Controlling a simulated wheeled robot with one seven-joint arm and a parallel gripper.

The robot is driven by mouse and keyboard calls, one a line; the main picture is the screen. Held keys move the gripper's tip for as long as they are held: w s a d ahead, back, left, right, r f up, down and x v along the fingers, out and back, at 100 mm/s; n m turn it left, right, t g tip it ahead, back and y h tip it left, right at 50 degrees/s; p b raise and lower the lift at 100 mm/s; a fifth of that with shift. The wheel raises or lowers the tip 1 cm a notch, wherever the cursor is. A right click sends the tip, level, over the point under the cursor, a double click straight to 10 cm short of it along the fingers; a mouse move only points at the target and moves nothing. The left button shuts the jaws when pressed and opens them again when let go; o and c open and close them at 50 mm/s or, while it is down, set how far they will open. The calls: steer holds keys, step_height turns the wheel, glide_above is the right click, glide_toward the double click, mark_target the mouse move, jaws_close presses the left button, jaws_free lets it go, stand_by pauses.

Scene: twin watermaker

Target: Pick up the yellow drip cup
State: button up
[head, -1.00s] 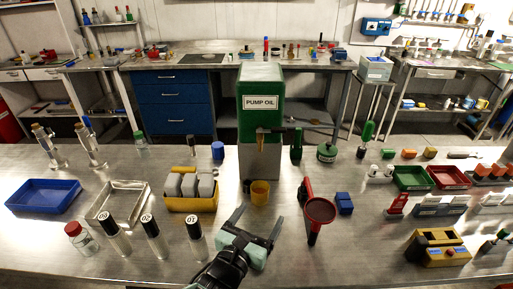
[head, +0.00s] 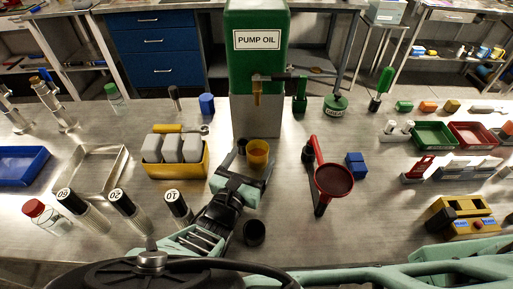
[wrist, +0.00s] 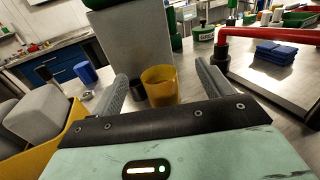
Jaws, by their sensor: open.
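The yellow drip cup (head: 258,153) stands upright on the metal bench, in front of the grey base of the green pump oil container (head: 257,55). In the wrist view the cup (wrist: 160,86) sits between my two fingers, toward their far ends. My gripper (head: 252,166) is open, with a finger on either side of the cup and a gap visible on each side. A small dark cup (head: 241,146) stands just left of the yellow cup, and it also shows in the wrist view (wrist: 137,90).
A yellow bin of grey blocks (head: 178,168) is close on the left. A dark round cup (head: 254,233) stands beside my wrist. Black-capped bottles (head: 124,204) line the front left.

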mark_target(261, 142)
step_height(261, 142, down, 4)
steer(key=b, duration=0.2)
steer(key=shift+w+r+b, duration=0.15)
steer(key=shift+b, duration=0.2)
steer(key=shift+x, duration=1.15)
steer(key=x, duration=0.1)
steer(key=b+x, duration=0.1)
steer(key=x, duration=0.3)
steer(key=shift+w+a+r+b, duration=0.2)
steer(key=shift+a+r+b, duration=0.1)
steer(key=shift+a, duration=0.05)
steer(key=c, duration=1.1)
steer(key=shift+r, duration=0.1)
steer(key=shift+c, duration=0.2)
